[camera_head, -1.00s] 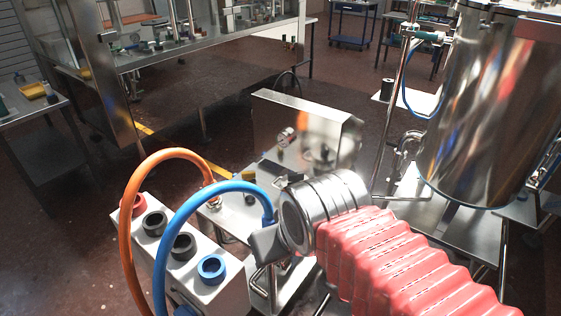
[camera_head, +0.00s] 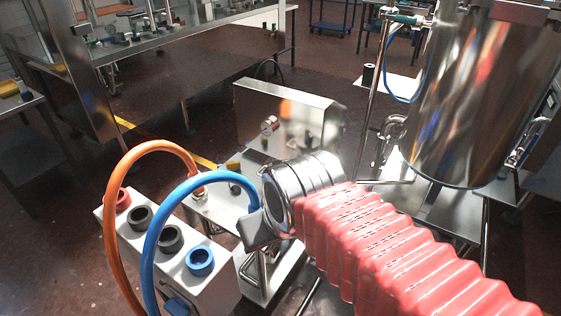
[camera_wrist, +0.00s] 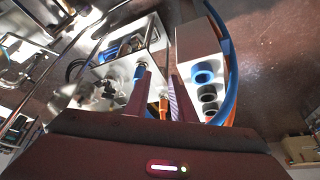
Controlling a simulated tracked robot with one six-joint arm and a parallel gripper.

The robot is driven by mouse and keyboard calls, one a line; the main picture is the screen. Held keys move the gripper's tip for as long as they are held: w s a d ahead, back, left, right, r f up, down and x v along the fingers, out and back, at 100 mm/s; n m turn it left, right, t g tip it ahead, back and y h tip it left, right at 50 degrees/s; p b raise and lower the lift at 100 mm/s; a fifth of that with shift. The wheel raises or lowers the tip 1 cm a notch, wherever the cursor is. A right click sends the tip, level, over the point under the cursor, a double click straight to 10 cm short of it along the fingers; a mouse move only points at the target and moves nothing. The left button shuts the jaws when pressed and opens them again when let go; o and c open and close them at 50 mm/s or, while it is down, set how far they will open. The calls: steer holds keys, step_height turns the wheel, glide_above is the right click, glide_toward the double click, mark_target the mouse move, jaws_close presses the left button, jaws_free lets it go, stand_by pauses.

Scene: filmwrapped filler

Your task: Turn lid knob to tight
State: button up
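A large shiny steel tank (camera_head: 470,95) stands at the right in the head view. Its top is cut off by the frame edge, and I cannot make out a lid knob. My red bellows-covered arm reaches in from the lower right. Its steel wrist end lies near the blue hose (camera_head: 158,235), and my gripper's fingertips cannot be made out there. In the wrist view my gripper (camera_wrist: 162,92) has two dark reddish fingers with a gap between them and nothing held. An orange hose end (camera_wrist: 164,108) shows through that gap, beyond the fingers.
A white box with coloured sockets (camera_head: 228,280) and an orange hose (camera_head: 112,215) stand left of my arm. A steel cabinet (camera_head: 270,105) stands behind it. A steel bench (camera_head: 110,60) is at the back left. Dark floor lies clear at the lower left.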

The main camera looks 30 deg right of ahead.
steer(key=o, duration=1.1)
steer(key=w+d+f, duration=0.1)
steer(key=w, duration=0.1)
steer(key=w+d+f+g, duration=0.1)
steer(key=w, duration=0.1)
steer(key=w+d+f+m+g, duration=0.1)
steer(key=w+d, duration=0.1)
steer(key=m+t+h, duration=0.1)
steer(key=m, duration=0.1)
glide_toward(281, 162)
steer(key=d+v, duration=0.1)
steer(key=v, duration=0.4)
steer(key=shift+a+r, duration=0.1)
steer(key=shift+a, duration=0.4)
steer(key=x, duration=1.4)
steer(key=shift+r, duration=0.1)
steer(key=shift+c, duration=0.2)
